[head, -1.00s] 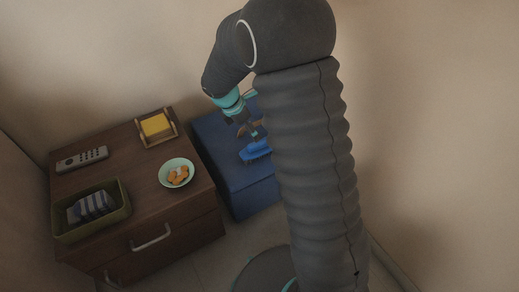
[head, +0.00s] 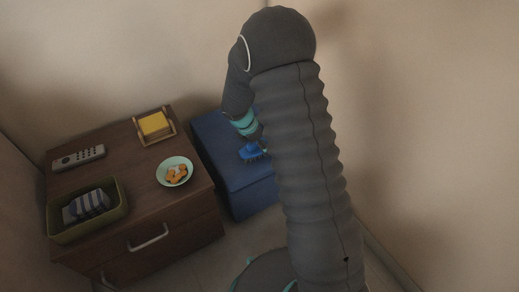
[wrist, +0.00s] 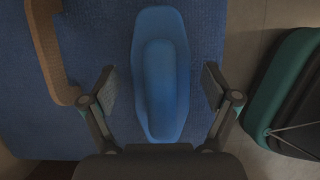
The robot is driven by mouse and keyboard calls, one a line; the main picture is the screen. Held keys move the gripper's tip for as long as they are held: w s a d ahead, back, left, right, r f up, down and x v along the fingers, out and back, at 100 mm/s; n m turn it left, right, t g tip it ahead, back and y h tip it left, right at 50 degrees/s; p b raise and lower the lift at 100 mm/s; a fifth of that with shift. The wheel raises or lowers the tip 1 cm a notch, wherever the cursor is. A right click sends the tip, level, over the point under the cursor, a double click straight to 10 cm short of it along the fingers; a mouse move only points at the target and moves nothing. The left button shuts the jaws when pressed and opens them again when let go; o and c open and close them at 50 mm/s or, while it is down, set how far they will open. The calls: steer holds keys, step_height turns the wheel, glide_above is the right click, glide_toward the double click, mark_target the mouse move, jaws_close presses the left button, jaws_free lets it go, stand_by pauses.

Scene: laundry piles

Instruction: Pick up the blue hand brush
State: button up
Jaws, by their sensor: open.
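The blue hand brush (wrist: 160,75) lies on a dark blue padded surface (wrist: 90,130), its long side running away from my gripper in the wrist view. In the head view the brush (head: 250,152) shows on top of the blue box-like seat (head: 235,185), partly hidden by my arm. My gripper (wrist: 158,90) is open, with one finger on each side of the brush and a gap on both sides. It holds nothing. In the head view my gripper is mostly hidden behind my arm.
A tan wooden-looking object (wrist: 48,50) lies left of the brush. A brown cabinet (head: 110,195) stands left of the seat, bearing a bowl of orange pieces (head: 175,171), a yellow stack in a holder (head: 154,124), a remote (head: 79,158) and a green bin (head: 120,207).

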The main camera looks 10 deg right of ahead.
steer(key=shift+d+f, duration=0.2)
steer(key=shift+f, duration=0.3)
steer(key=c, duration=1.3)
steer(key=shift+r, duration=0.1)
steer(key=shift+r, duration=0.6)
step_height(320, 180, up, 3)
steer(key=shift+w+f+p, duration=0.1)
steer(key=shift+p, duration=0.35)
steer(key=s+d+r, duration=0.4)
steer(key=s+r, duration=0.3)
steer(key=s, duration=0.3)
steer(key=shift+s+d+p, duration=0.35)
steer(key=shift+s+p, duration=0.05)
steer(key=shift+p, duration=0.05)
